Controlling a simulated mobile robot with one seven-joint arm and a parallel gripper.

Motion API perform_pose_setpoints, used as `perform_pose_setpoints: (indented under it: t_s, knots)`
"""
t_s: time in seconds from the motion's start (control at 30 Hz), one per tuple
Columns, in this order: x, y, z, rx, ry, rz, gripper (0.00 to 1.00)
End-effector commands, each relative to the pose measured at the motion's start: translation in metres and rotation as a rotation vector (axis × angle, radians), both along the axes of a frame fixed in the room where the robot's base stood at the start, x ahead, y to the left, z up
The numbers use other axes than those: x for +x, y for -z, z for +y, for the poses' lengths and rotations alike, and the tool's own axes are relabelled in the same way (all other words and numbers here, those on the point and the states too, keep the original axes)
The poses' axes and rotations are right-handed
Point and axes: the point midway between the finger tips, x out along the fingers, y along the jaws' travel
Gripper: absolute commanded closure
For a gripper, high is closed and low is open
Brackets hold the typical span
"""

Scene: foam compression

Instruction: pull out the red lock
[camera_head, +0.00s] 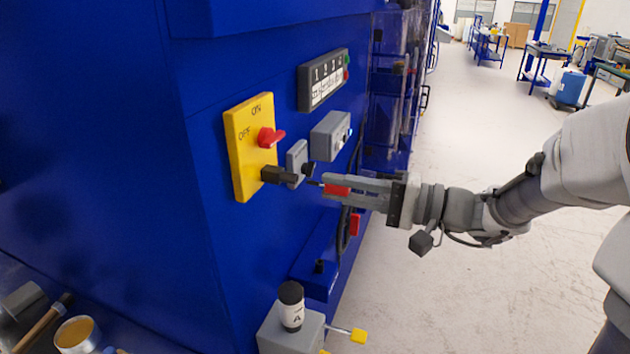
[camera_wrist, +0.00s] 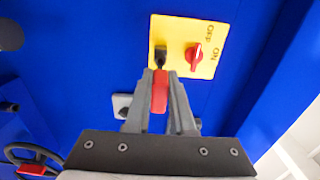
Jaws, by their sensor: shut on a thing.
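The red lock (camera_head: 337,190) sits between the fingers of my gripper (camera_head: 328,187), which is shut on it. In the head view a thin dark shackle points from the lock toward the machine, and a small gap seems to separate it from the black hasp (camera_head: 278,175). The hasp sticks out from the lower part of the yellow switch panel (camera_head: 240,150). In the wrist view the red lock (camera_wrist: 159,92) is between the fingertips, just in front of the hasp (camera_wrist: 160,55); overlap there hides whether they touch.

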Motion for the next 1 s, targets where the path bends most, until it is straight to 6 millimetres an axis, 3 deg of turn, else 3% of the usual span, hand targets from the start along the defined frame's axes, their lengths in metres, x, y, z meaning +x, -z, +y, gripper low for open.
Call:
perform_pose_setpoints:
  t_s: [0.5,0.87,1.0]
  knots:
    - [-0.007,0.0,-0.018,0.0,0.001,0.0,1.0]
    - [-0.007,0.0,-0.019,0.0,0.001,0.0,1.0]
    - [-0.001,0.008,-0.025,0.002,0.012,0.002,1.0]
